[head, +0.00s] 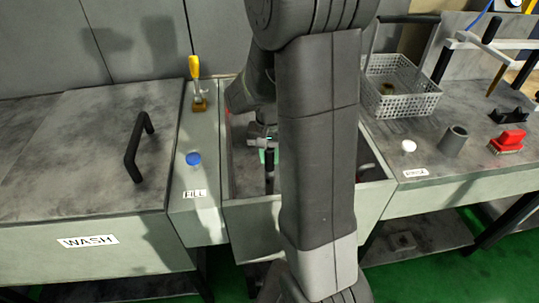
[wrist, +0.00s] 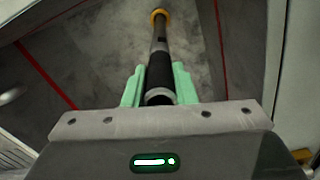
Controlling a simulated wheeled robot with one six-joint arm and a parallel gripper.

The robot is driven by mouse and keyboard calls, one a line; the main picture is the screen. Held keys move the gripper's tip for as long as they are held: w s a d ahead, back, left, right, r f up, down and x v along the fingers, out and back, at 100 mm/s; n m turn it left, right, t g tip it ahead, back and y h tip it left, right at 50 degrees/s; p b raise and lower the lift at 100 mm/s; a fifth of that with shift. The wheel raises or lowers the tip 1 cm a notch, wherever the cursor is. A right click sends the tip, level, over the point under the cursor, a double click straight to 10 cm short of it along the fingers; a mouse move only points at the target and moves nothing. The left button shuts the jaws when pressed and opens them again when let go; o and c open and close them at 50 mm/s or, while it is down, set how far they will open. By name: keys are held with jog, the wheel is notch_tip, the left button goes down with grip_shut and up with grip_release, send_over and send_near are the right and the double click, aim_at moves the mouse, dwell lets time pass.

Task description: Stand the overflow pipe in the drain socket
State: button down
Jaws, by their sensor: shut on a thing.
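The overflow pipe (wrist: 160,72) is a slim grey tube with a black sleeve. In the wrist view it runs away from me between the two green fingers of my gripper (wrist: 159,88), which is shut on the sleeved part. An orange ring (wrist: 158,14) shows at the pipe's far end; I cannot tell whether it is the drain socket's rim or part of the pipe, or whether the pipe is seated. In the head view my gripper (head: 266,156) is down inside the open middle tank, partly hidden by my arm, which also covers much of the tank floor.
The tank (head: 250,214) has grey walls, with red lines inside. To its left are a blue button (head: 193,159), a yellow-handled lever (head: 195,75) and the closed WASH lid (head: 85,150). To its right are a wire basket (head: 400,102), grey cup (head: 454,141) and red part (head: 507,141).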

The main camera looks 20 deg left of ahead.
aim_at(270, 163)
jog(key=shift+f+b, duration=1.05)
jog(key=shift+f, duration=0.45)
dwell(0.4)
jog(key=c, duration=0.6)
grip_release()
jog(key=shift+r+p, duration=3.95)
jog(key=shift+r, duration=1.1)
jog(key=shift+f, duration=0.15)
notch_tip(270, 163, down, 6)
jog(key=b, duration=0.5)
jog(key=shift+f, duration=0.25)
jog(key=shift+s+d, duration=0.1)
jog(key=shift+d, duration=0.05)
